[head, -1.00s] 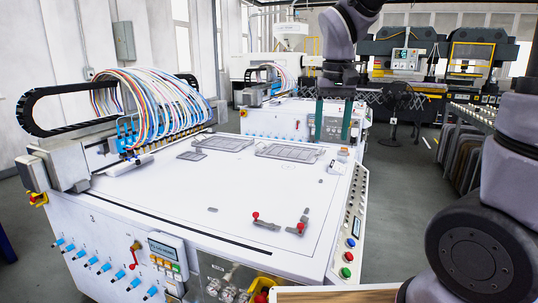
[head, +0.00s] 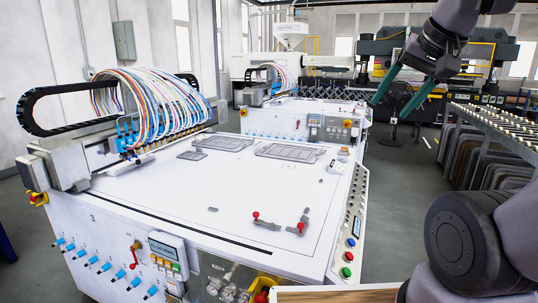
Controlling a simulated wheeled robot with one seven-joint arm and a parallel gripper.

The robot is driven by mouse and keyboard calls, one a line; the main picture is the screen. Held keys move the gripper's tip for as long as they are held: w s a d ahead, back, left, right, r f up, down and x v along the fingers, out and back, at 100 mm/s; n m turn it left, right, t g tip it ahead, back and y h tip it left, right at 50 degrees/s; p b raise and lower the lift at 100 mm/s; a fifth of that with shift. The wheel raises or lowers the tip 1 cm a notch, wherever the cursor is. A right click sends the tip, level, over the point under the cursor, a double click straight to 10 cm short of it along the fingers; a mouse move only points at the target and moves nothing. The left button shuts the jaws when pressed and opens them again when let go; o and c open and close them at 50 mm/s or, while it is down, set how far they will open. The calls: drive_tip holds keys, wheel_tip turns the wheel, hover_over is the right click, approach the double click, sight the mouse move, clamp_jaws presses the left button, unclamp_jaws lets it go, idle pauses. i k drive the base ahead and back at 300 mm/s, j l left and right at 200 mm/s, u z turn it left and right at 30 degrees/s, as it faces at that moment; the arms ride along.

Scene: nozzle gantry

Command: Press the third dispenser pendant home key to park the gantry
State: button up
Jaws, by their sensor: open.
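A rack of upright panels (head: 485,150) stands at the right. A black fan (head: 395,98) stands behind my gripper. Red-knobbed clamps (head: 300,226) sit on the near table. Grey floor (head: 400,180) is open between the near table and the rack.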

sight(177, 267)
drive_tip(key=u, duration=0.4)
drive_tip(key=j+u, duration=0.15)
drive_tip(key=u, duration=0.7)
